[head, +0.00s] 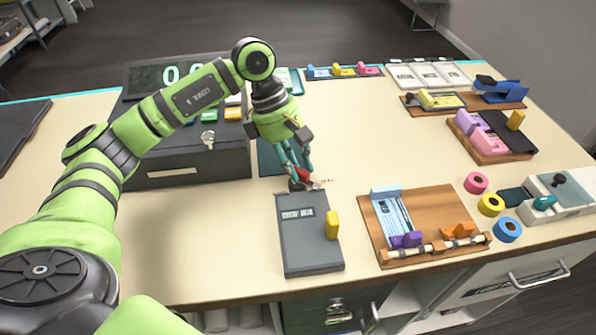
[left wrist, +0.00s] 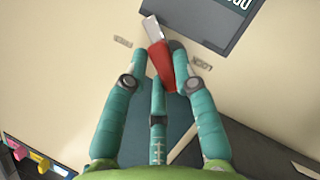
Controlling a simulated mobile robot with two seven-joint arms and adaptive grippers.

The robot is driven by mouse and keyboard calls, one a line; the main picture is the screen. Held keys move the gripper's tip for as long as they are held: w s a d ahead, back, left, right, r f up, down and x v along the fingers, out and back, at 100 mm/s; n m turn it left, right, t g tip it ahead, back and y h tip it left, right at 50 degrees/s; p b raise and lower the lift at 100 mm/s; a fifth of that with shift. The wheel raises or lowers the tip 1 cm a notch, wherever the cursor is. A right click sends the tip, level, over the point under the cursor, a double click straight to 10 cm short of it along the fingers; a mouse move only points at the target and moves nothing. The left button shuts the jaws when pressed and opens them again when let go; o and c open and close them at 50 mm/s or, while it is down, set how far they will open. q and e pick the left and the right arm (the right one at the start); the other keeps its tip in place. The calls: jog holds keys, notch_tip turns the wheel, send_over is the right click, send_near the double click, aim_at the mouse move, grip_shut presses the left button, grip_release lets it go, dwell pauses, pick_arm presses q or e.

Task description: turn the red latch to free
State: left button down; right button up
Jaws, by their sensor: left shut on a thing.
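The red latch (head: 303,174) is at the back edge of a grey device (head: 310,255) with a yellow handle (head: 332,225), largely covered by my fingers in the head view. In the left wrist view the red latch (left wrist: 160,65) shows clearly, with a silver tip (left wrist: 153,30) by the device's edge. It lies slightly tilted between two small labels; the one at right seems to read LOCK (left wrist: 201,62), the left one (left wrist: 122,41) is unreadable. My left gripper (head: 298,172) reaches down from above and is shut on the red latch. My right gripper is not in view.
A dark box with a green display (head: 185,74) and keys stands behind left. A wooden board (head: 425,205) with a clipped card lies to the right. Coloured tape rolls (head: 491,204) and more desk devices stand further right. Bare table lies left of the grey device.

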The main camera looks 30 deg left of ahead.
pick_arm(q)
jog(key=n+b, duration=0.1)
jog(key=n+t+b, duration=0.1)
jog(key=n, duration=0.1)
jog(key=n+b, duration=0.1)
jog(key=shift+s+a+f+n+t, duration=0.1)
jog(key=shift+s+f+n+t, duration=0.1)
jog(key=shift+f+n+t, duration=0.15)
jog(key=shift+s+r+n+t+y+b, duration=0.15)
jog(key=shift+n+t+y+b, duration=0.4)
jog(key=shift+n+b, duration=0.8)
jog(key=shift+r+n, duration=0.1)
jog(key=shift+n, duration=0.3)
jog(key=c, duration=1)
grip_release()
